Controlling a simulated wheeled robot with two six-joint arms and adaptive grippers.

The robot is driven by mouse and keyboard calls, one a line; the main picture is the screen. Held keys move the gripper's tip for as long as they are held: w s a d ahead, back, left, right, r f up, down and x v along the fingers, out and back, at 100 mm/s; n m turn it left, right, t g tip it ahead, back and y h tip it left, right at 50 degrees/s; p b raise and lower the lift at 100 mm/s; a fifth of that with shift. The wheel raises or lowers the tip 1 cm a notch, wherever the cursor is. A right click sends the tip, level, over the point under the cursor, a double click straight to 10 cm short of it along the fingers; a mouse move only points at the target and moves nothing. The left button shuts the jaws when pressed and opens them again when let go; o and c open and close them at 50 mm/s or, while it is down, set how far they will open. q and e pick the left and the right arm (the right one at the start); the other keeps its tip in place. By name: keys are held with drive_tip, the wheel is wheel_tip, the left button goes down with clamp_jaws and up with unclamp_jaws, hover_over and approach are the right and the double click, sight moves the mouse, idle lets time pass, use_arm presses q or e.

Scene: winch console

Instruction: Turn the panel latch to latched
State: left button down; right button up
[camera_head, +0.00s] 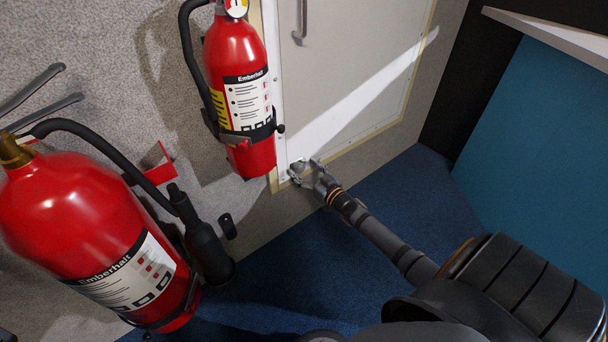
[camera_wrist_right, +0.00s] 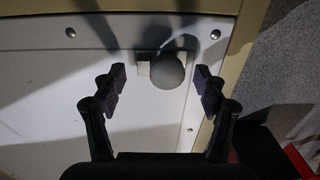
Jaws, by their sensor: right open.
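The panel latch shows in the right wrist view as a round grey knob (camera_wrist_right: 168,70) with a pale rectangular piece behind it, on the white panel (camera_wrist_right: 60,85) near its edge. In the head view the white panel (camera_head: 345,75) is upright on the wall, and the knob (camera_head: 298,165) is small at its lower left corner. My right gripper (camera_head: 304,168) is at that corner. In the wrist view its open fingers (camera_wrist_right: 160,78) are on either side of the knob, with a gap on both sides. My left gripper is not in view.
A red fire extinguisher (camera_head: 228,50) hangs on the wall just left of the panel, close to my right gripper. A larger red extinguisher (camera_head: 75,215) stands at the lower left. Blue carpet (camera_head: 285,270) lies below. A teal surface (camera_head: 540,140) is at the right.

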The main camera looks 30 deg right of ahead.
drive_tip(key=shift+w, duration=0.2)
drive_tip(key=c, duration=1.2)
drive_tip(key=shift+o, duration=0.2)
